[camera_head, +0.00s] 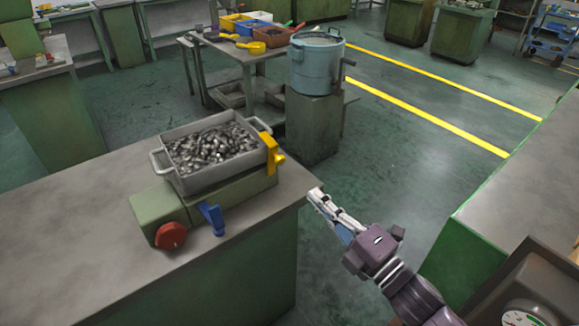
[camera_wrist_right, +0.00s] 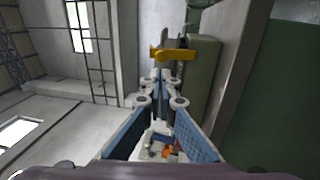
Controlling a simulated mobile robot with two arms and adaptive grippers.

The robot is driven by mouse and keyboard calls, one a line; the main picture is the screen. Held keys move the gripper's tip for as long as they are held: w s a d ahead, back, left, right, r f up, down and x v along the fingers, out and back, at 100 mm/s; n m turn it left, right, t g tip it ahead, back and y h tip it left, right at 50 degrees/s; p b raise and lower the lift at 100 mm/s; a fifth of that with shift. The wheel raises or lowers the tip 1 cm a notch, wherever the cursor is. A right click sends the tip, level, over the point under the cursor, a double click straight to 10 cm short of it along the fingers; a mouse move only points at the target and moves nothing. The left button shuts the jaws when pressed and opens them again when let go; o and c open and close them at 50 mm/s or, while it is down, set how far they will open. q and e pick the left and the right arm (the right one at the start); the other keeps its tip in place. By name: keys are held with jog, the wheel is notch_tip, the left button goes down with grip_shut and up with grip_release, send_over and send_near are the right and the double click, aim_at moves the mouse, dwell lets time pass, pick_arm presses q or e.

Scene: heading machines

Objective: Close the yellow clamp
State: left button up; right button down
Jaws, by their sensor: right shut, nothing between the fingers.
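The yellow clamp (camera_head: 271,152) is on the right end of the green fixture (camera_head: 235,192), beside a metal tray (camera_head: 217,172) full of small metal parts. It stands upright, with a stub pointing right. My right gripper (camera_head: 317,194) is shut and empty, to the lower right of the clamp and apart from it, just off the bench's right edge. In the right wrist view, the yellow clamp (camera_wrist_right: 172,54) shows beyond the fingertips (camera_wrist_right: 165,76). My left gripper is not in view.
A blue clamp (camera_head: 212,218) and a red knob (camera_head: 171,236) are on the fixture's front side. Behind stands a blue-grey drum (camera_head: 316,65) on a pedestal, next to a table (camera_head: 225,48) with bins. A green-sided counter (camera_head: 520,190) is at right. Open floor lies between.

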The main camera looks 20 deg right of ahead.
aim_at(282, 157)
jog(key=p+x, duration=0.2)
jog(key=x, duration=0.8)
jog(key=shift+w, duration=0.2)
jog(key=shift+r+p, duration=0.15)
jog(key=shift+p, duration=0.25)
jog(key=r+g+p, duration=0.1)
jog(key=p, duration=0.3)
jog(key=w+g+p, duration=0.1)
jog(key=p, duration=0.4)
jog(key=shift+w+a+r+h, duration=0.2)
jog(key=shift+a+r+h, duration=0.1)
jog(key=shift+r+h, duration=0.1)
jog(key=shift+f+g+p, duration=0.2)
jog(key=shift+g+p, duration=0.1)
jog(key=shift+p, duration=0.2)
jog(key=shift+d, duration=0.1)
